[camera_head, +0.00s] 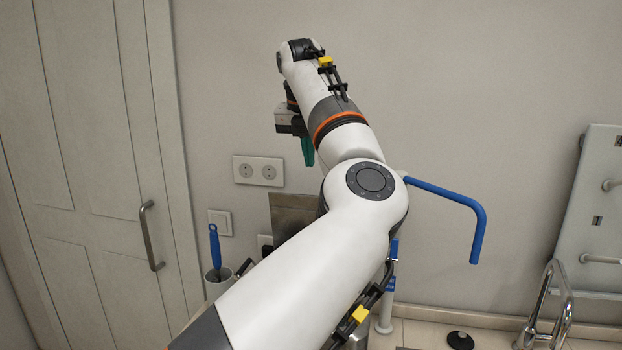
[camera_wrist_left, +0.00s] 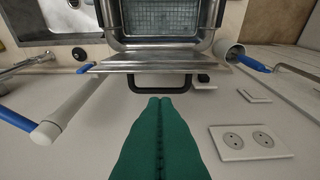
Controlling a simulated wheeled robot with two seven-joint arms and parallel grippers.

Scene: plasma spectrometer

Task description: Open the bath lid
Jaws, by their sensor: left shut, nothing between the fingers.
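The bath (camera_wrist_left: 120,40) shows in the left wrist view as a steel basin with a grid inside, uncovered. Its steel lid (camera_wrist_left: 155,60) stands raised at the wall side, seen nearly edge-on, with a black handle (camera_wrist_left: 146,88) facing the wall. In the head view, part of the upright lid (camera_head: 288,214) shows behind my left arm, which hides the bath. My left gripper (camera_head: 308,152) is high near the wall, above the lid. Its green fingers (camera_wrist_left: 160,100) are together and empty, with the tips close to the black handle in the wrist view. My right gripper is out of view.
A white pipe with a blue lever (camera_head: 448,195) juts out right of my arm. A cup with a blue brush (camera_head: 215,252) stands left. Wall sockets (camera_head: 258,171), a door (camera_head: 95,180), a tap (camera_head: 545,305) and a grey panel (camera_head: 600,210) surround the area.

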